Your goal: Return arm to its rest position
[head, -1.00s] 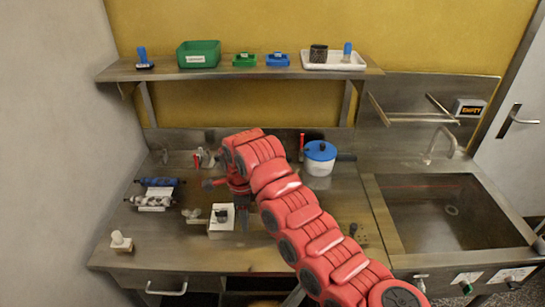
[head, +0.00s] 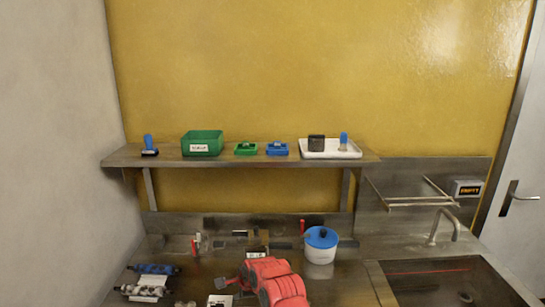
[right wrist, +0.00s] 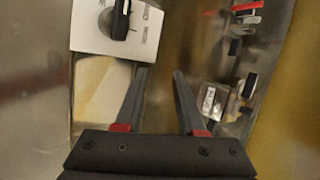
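My red right arm (head: 272,280) comes up from the bottom edge of the head view, over the steel worktop. Its hand is mostly hidden behind the arm or below the frame there. In the right wrist view my right gripper (right wrist: 160,72) has two dark fingers standing apart with nothing between them. A white block with a black knob (right wrist: 118,22) lies beyond the left fingertip, apart from it. My left gripper is not in view.
A blue-lidded white pot (head: 320,246) stands right of the arm. Rollers (head: 148,280) lie at the left. The sink (head: 455,280) is at the right. A shelf (head: 226,159) above holds a green bin (head: 202,142) and a white tray (head: 330,154).

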